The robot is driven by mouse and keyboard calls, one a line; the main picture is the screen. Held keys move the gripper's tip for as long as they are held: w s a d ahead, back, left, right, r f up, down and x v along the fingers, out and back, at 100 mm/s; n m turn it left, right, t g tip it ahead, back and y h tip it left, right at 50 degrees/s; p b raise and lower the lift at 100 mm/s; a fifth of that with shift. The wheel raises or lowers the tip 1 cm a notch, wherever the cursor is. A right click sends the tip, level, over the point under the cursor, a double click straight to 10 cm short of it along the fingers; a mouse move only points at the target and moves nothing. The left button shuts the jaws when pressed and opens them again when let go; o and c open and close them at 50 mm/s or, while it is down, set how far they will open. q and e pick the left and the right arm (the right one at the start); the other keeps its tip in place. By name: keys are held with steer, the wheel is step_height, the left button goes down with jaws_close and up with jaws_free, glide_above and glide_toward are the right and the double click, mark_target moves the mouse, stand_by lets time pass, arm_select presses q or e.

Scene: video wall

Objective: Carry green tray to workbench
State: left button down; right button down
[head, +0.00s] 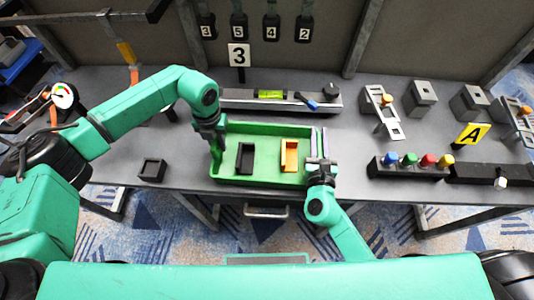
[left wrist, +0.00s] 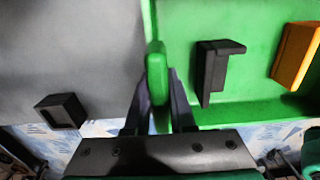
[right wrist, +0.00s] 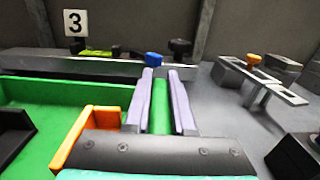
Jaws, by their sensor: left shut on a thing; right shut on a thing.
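The green tray (head: 262,171) is at the front middle of the grey workbench (head: 345,165), in the head view. I cannot tell whether it rests on the top or hangs just above it. A black block (head: 245,158) and an orange block (head: 289,155) are inside it. My left gripper (head: 217,142) is shut on the tray's left wall, which shows between the fingers in the left wrist view (left wrist: 157,75). My right gripper (head: 321,163) is shut on the right wall, which shows between the fingers in the right wrist view (right wrist: 160,105).
A grey rail with a green level (head: 270,95) lies behind the tray. A small black box (head: 152,170) sits to its left. A row of coloured knobs (head: 410,165) and a yellow A sign (head: 471,134) stand to the right. Number tags hang on the back panel.

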arm_select(q)
steer(key=shift+r, duration=0.1)
stand_by(0.7)
